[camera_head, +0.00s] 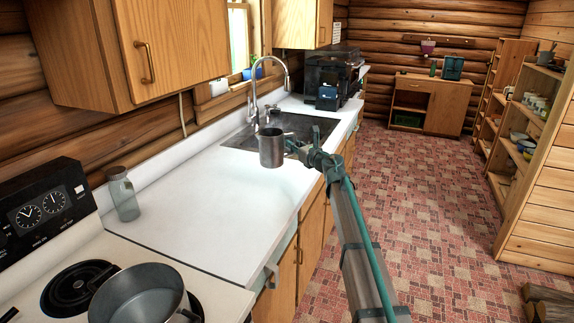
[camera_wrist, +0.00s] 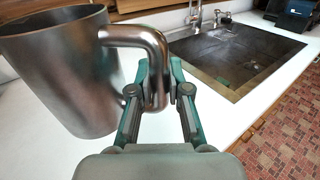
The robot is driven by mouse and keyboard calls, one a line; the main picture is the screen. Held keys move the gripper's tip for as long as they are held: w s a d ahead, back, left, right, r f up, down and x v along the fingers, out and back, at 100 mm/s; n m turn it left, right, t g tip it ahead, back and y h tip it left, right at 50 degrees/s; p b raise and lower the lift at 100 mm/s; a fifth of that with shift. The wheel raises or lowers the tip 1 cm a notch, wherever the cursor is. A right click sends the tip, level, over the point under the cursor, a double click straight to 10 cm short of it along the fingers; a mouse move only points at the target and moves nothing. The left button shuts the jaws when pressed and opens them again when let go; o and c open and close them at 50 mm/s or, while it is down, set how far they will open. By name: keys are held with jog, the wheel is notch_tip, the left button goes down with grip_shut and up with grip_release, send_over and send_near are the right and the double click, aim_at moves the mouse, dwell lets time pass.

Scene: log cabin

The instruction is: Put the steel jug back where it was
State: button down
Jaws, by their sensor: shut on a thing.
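The steel jug (camera_head: 271,149) is a grey metal cylinder with a side handle. In the head view it is at the near edge of the sink, over the white counter (camera_head: 215,205). I cannot tell for sure whether its base touches the counter. My gripper (camera_head: 303,150) is to the right of the jug, shut on its handle. In the wrist view the jug (camera_wrist: 62,72) fills the upper left, slightly tilted in the picture, and its handle runs between the fingers of my gripper (camera_wrist: 160,88).
The sink (camera_head: 300,128) with a tall faucet (camera_head: 286,75) is just behind the jug. A glass bottle (camera_head: 123,194) stands at the counter's left, near the stove with a pot (camera_head: 140,297). The counter between bottle and jug is clear. Wall cabinets (camera_head: 180,45) hang above.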

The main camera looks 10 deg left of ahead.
jog(key=shift+w+a+f+p, duration=0.2)
jog(key=shift+w+f+p, duration=0.15)
jog(key=shift+w+f, duration=1.7)
jog(key=shift+w+a+f+p, duration=0.25)
jog(key=shift+w+f+p, duration=0.05)
jog(key=shift+w+f, duration=1.65)
jog(key=shift+w+a+f+p, duration=0.2)
jog(key=shift+w+f+p, duration=0.15)
jog(key=shift+w+f, duration=1.7)
jog(key=shift+s, duration=0.1)
jog(key=shift+f, duration=0.2)
jog(key=c, duration=1.1)
grip_release()
jog(key=shift+r, duration=0.1)
